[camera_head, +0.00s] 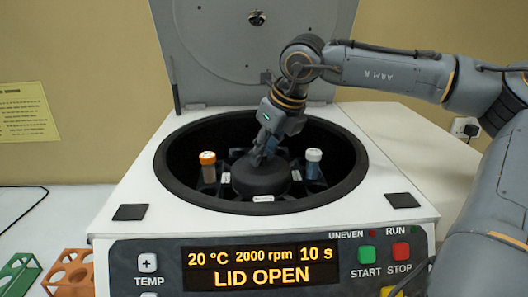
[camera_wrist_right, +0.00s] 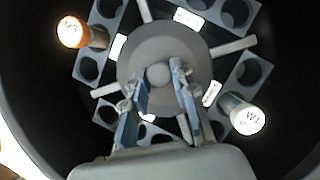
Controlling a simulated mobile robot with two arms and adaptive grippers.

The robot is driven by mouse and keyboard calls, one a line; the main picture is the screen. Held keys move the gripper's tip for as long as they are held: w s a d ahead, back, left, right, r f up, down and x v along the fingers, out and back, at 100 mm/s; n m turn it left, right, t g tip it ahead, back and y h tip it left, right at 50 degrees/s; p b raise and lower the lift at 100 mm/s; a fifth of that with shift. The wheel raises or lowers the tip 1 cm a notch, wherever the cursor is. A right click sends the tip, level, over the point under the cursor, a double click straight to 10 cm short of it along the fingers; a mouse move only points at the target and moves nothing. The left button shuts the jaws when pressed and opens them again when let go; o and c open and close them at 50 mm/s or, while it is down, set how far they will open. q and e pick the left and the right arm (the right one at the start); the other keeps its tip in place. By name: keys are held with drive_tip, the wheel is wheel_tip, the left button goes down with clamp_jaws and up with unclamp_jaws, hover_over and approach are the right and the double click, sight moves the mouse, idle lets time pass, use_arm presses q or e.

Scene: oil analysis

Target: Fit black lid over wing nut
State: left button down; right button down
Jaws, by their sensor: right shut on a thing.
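The black lid (camera_head: 258,181) is a round dark disc at the middle of the centrifuge rotor, seen from above in the right wrist view (camera_wrist_right: 135,62), with a round knob (camera_wrist_right: 158,76) at its centre. My right gripper (camera_head: 262,156) reaches down into the bowl and is shut on the lid's knob, with its fingers on both sides in the right wrist view (camera_wrist_right: 160,74). The wing nut does not show; the lid covers the rotor's middle. I cannot tell whether the lid is fully seated. My left gripper is not in view.
An orange-capped tube (camera_head: 208,166) and a white-capped tube (camera_head: 313,164) stand in opposite rotor holders. The bowl's dark wall (camera_head: 172,180) surrounds the rotor. The centrifuge cover (camera_head: 210,50) stands open behind. The front display reads "LID OPEN". Green and orange racks (camera_head: 73,270) are at lower left.

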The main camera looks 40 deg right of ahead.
idle(0.4)
drive_tip(key=c, duration=0.5)
unclamp_jaws()
drive_tip(key=shift+r, duration=0.15)
drive_tip(key=shift+r+p, duration=2.4)
drive_tip(key=shift+r, duration=1)
drive_tip(key=shift+c, duration=0.3)
clamp_jaws()
